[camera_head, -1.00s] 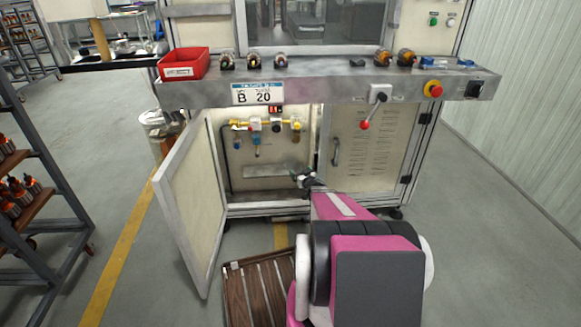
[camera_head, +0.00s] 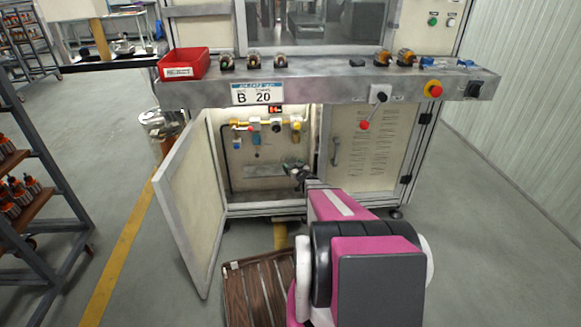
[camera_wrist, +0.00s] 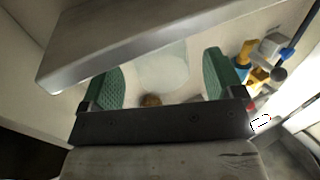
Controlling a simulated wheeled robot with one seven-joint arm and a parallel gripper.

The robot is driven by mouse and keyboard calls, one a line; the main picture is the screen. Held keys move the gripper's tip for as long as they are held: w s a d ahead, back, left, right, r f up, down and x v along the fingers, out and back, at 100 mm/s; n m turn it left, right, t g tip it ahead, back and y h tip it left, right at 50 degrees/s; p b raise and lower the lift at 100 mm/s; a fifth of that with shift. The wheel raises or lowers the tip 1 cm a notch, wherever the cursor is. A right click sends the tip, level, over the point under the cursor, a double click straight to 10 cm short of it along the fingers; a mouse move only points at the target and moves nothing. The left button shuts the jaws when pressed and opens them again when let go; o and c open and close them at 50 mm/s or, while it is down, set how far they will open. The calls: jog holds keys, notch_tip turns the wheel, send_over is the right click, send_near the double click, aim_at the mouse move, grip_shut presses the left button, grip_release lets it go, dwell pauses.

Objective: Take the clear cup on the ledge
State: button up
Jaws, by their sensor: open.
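My gripper (camera_wrist: 166,82) is open inside the cabinet, with its two green finger pads spread apart. A pale, see-through rounded shape, apparently the clear cup (camera_wrist: 163,62), shows between the fingers in the wrist view. The pads look apart from it on both sides; its depth is hard to judge. A small brown round thing (camera_wrist: 151,100) shows below it, partly hidden by the gripper's dark crossbar. A grey metal bar, perhaps the ledge (camera_wrist: 110,62), crosses the upper left. In the head view my gripper (camera_head: 297,170) is in the cabinet opening; I cannot make out the cup there.
Yellow and blue air fittings (camera_wrist: 255,70) stand close to the right finger. The open cabinet door (camera_head: 190,205) is on the left, the closed door (camera_head: 370,150) on the right. A worktop (camera_head: 330,85) overhangs the opening. A wooden slatted platform (camera_head: 258,290) lies on the floor.

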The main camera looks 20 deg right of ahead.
jog(key=w, duration=0.3)
jog(key=shift+a, duration=0.25)
jog(key=shift+s, duration=0.1)
jog(key=c, duration=1)
jog(key=shift+o, duration=0.2)
jog(key=shift+r, duration=0.1)
